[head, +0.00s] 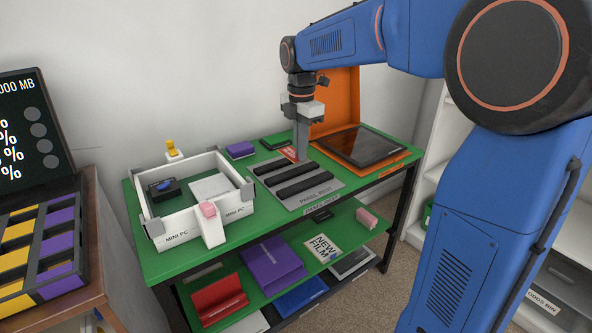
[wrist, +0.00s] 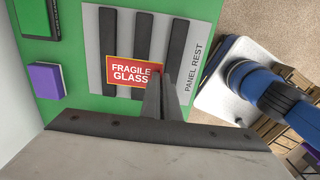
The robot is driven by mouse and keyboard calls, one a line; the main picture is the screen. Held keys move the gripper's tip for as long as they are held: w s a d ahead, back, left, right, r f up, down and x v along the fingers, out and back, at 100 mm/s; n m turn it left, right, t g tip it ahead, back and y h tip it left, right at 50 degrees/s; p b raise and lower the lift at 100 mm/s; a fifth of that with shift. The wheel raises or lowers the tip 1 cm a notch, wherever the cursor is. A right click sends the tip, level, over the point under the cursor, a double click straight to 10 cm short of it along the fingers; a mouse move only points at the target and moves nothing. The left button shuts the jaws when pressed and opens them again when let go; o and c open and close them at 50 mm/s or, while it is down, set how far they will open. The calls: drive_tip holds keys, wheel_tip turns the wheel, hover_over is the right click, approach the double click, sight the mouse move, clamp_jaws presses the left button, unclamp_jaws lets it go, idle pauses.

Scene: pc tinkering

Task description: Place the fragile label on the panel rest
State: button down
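The fragile label (wrist: 133,73) is a small red card with white "FRAGILE GLASS" lettering. It also shows in the head view (head: 289,153), at the left of my fingertips. My gripper (head: 301,157) points down over the back of the panel rest, and its fingers (wrist: 163,90) look closed together on the label's right edge. The label appears to be a little above the rest. The panel rest (head: 322,194) is a grey plate with dark padded strips on the green table; its lettered edge (wrist: 194,70) shows in the wrist view.
An orange case (head: 337,95) with a dark panel (head: 357,146) stands right of the rest. A white mini PC case (head: 180,232) stands to the left. A purple box (head: 241,150) lies at the back. A lower green shelf holds several boxes.

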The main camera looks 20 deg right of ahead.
drive_tip(key=shift+f, duration=2.95)
drive_tip(key=shift+f, duration=0.1)
drive_tip(key=c, duration=2)
unclamp_jaws()
wheel_tip(320, 180, up, 12)
drive_tip(key=shift+f, duration=0.2)
drive_tip(key=shift+s+d+r, duration=0.1)
drive_tip(key=shift+s+r, duration=0.05)
drive_tip(key=shift+r, duration=0.2)
